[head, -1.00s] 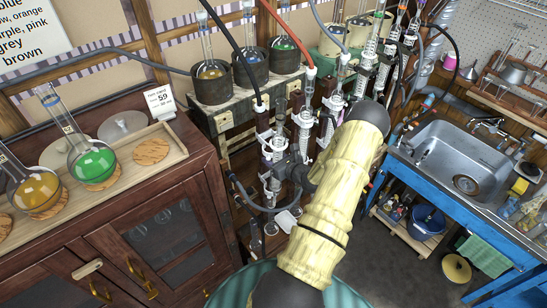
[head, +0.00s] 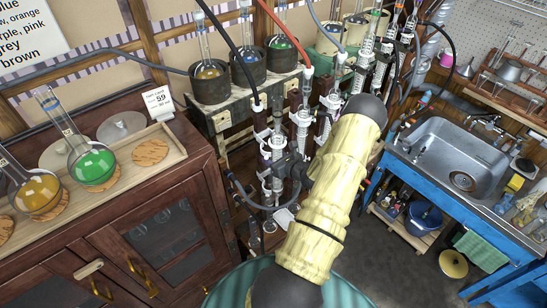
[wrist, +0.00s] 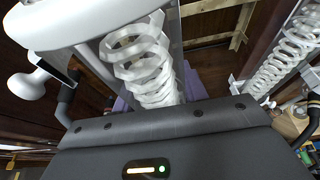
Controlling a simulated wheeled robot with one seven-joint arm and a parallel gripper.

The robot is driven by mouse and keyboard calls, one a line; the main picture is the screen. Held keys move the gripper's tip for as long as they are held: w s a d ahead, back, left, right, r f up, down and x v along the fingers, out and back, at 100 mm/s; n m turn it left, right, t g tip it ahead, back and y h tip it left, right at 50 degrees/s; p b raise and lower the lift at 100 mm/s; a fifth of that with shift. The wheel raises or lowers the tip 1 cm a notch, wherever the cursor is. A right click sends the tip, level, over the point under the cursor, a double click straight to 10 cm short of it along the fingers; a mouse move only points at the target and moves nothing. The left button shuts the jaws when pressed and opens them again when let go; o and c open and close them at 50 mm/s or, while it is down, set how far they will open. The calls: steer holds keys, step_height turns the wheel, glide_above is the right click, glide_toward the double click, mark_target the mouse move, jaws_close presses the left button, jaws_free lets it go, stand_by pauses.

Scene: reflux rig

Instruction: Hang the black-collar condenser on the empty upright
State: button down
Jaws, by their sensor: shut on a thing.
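My gripper (head: 286,168) is at the rack of glassware in the middle of the head view, mostly hidden by my own arm. It is shut on a glass condenser with a white coil, which stands close in front of the gripper body in the wrist view (wrist: 147,65). The held condenser (head: 270,182) looks roughly upright in the head view. Its collar colour cannot be told. Another coiled condenser (wrist: 285,50) is at the right of the wrist view, apart from the gripper. More condensers, such as one with a white top (head: 302,120), stand behind. I cannot tell which upright is empty.
Flasks in dark pots (head: 210,82) stand on the shelf above. A black hose (head: 232,50) and a red hose (head: 284,32) hang down to the rig. A wooden cabinet (head: 150,215) is left and a sink bench (head: 455,215) right. Floor between them is partly clear.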

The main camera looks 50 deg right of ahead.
mark_target(265, 150)
steer(key=shift+w+r, duration=0.2)
steer(key=shift+w, duration=0.15)
stand_by(0.4)
steer(key=shift+w, duration=0.1)
steer(key=shift+w+f, duration=0.1)
steer(key=shift+w, duration=0.2)
steer(key=shift+w+d+b, duration=0.15)
steer(key=shift+w+b, duration=0.45)
steer(key=shift+w, duration=0.3)
stand_by(0.4)
steer(key=shift+w, duration=0.35)
steer(key=shift+w+d, duration=0.1)
steer(key=shift+w, duration=0.35)
steer(key=shift+w+b, duration=0.25)
steer(key=shift+b, duration=0.2)
stand_by(0.5)
steer(key=shift+s+f, duration=0.1)
steer(key=shift+f, duration=0.05)
stand_by(0.4)
